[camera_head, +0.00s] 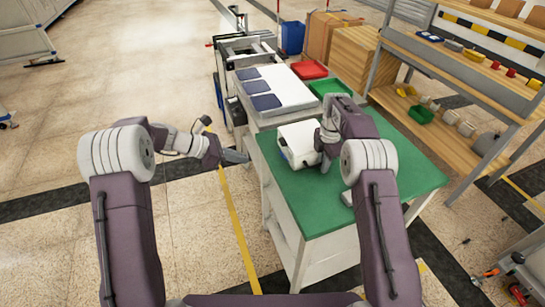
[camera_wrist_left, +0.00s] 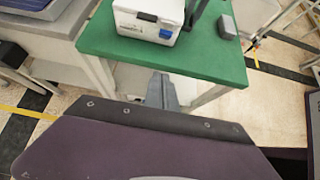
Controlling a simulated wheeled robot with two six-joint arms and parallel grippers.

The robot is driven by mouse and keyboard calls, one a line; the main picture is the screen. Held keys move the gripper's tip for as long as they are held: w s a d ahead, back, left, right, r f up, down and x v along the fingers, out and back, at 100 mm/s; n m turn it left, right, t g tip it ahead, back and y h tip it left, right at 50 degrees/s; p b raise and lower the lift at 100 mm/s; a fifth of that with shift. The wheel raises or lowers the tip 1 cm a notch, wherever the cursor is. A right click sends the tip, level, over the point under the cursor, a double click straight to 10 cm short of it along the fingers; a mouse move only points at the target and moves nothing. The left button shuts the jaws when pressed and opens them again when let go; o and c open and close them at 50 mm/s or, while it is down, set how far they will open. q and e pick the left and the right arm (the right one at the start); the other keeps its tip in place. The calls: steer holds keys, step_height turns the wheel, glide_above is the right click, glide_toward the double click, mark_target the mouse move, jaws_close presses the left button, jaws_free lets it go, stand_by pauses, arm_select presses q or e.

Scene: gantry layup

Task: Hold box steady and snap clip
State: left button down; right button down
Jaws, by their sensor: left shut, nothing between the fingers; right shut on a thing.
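A white box (camera_head: 298,142) stands on the green-topped table (camera_head: 300,185), near its left side. It also shows at the top of the left wrist view (camera_wrist_left: 140,28), with a blue mark and small latch-like parts on its front; I cannot tell which is the clip or whether it is snapped. My right gripper (camera_head: 322,150) is shut on the box at its right side; its fingertips are partly hidden. My left gripper (camera_head: 236,157) is shut and empty, off the table's left edge and apart from the box. Its grey fingers show in the left wrist view (camera_wrist_left: 162,90).
A small grey block (camera_wrist_left: 227,27) lies right of the box. Behind stand a red tray (camera_head: 309,69), a green tray (camera_head: 330,88) and a white sheet with dark blue pieces (camera_head: 265,102). A shelf rack (camera_head: 465,80) stands right.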

arm_select(q)
glide_toward(284, 156)
steer(key=w+d+f, duration=0.2)
steer(key=d+f, duration=0.2)
steer(key=f, duration=0.1)
steer(key=shift+s+a, duration=0.25)
